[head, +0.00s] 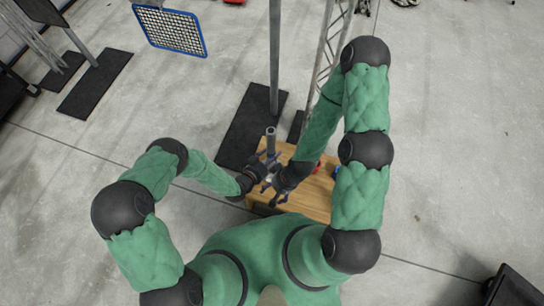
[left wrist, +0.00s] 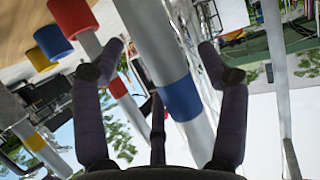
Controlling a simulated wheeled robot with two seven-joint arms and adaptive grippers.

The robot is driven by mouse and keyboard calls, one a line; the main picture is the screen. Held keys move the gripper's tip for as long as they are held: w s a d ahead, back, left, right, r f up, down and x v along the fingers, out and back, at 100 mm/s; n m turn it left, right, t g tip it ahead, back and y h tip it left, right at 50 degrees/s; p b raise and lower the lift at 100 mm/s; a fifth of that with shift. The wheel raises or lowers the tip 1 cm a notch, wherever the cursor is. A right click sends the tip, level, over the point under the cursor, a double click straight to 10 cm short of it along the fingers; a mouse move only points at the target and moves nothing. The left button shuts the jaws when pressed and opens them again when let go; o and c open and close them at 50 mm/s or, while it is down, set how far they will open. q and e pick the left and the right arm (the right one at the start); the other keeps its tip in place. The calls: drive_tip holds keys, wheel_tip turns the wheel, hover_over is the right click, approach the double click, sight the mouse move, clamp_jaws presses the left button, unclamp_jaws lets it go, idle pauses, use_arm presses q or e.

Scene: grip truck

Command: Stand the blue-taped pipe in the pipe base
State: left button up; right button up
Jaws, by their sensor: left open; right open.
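The blue-taped pipe (head: 271,138) is a grey tube that rises upright above the table in the head view. In the left wrist view its blue tape band (left wrist: 180,98) lies between the two spread fingers of my left gripper (left wrist: 166,62), with gaps at both sides. In the head view my left gripper (head: 273,162) is open around the pipe. My right gripper (head: 274,193) is open just below it, close to the pipe's lower part. A blue cylinder (left wrist: 52,42), possibly the pipe base, shows in the left wrist view. The pipe's lower end is hidden.
The wooden table (head: 318,201) carries a red part (head: 316,168) and a blue part (head: 336,172), partly behind my right arm. Other pipes with a red band (left wrist: 117,88) and a yellow band (left wrist: 35,142) stand close by. A tall grey pole (head: 274,60) stands beyond the table.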

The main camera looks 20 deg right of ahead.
use_arm(q)
drive_tip(key=v, duration=1.1)
drive_tip(key=shift+a, duration=0.1)
